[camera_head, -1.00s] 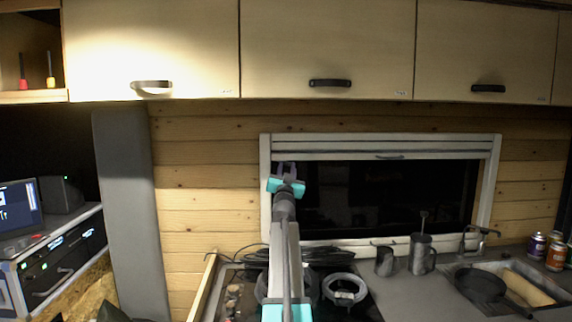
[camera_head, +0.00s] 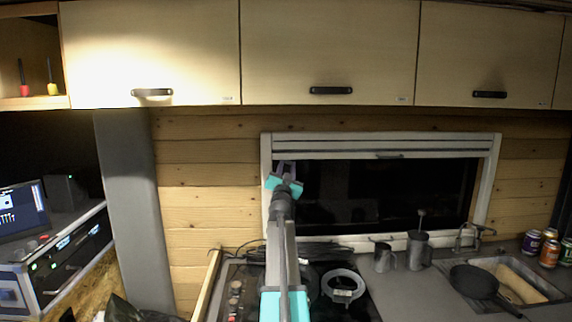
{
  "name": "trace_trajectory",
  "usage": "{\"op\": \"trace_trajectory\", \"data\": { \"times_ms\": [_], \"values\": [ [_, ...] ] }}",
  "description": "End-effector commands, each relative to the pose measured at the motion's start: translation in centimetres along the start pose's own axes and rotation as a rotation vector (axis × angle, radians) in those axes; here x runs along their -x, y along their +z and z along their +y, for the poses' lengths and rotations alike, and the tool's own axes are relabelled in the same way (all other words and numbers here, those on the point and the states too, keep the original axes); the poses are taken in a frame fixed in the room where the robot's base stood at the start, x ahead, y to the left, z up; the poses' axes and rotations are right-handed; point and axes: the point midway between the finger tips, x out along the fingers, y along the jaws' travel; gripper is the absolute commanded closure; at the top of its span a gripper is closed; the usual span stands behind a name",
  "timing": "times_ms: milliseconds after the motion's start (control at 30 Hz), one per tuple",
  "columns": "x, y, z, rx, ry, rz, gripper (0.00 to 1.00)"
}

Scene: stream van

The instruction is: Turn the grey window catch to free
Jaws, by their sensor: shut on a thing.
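The dark window (camera_head: 390,195) is set in a pale frame in the wooden wall. My gripper (camera_head: 287,168), with teal parts and grey fingers, is up at the left side of this window, by its upper left part. Its fingers are shut on the grey window catch, which is small and mostly hidden by them. I cannot read the catch's exact angle. The gripper is rolled a little, its teal bar sloping down to the right.
The blind (camera_head: 385,145) covers the window's top. Below are the hob with a ring-shaped item (camera_head: 343,287), a grey mug (camera_head: 384,257), a taller metal jug (camera_head: 418,251), a tap, and a black pan (camera_head: 473,282) at the sink. Cupboards (camera_head: 330,50) hang above.

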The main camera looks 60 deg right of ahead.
Motion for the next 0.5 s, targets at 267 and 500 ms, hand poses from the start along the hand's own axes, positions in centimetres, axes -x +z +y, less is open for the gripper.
{"op": "trace_trajectory", "data": {
  "times_ms": [267, 500],
  "values": [
    [0.13, 0.15, 0.16, -0.003, 0.003, -0.001, 0.94],
    [0.12, 0.12, 0.17, -0.002, 0.003, -0.001, 0.53]
  ]
}}
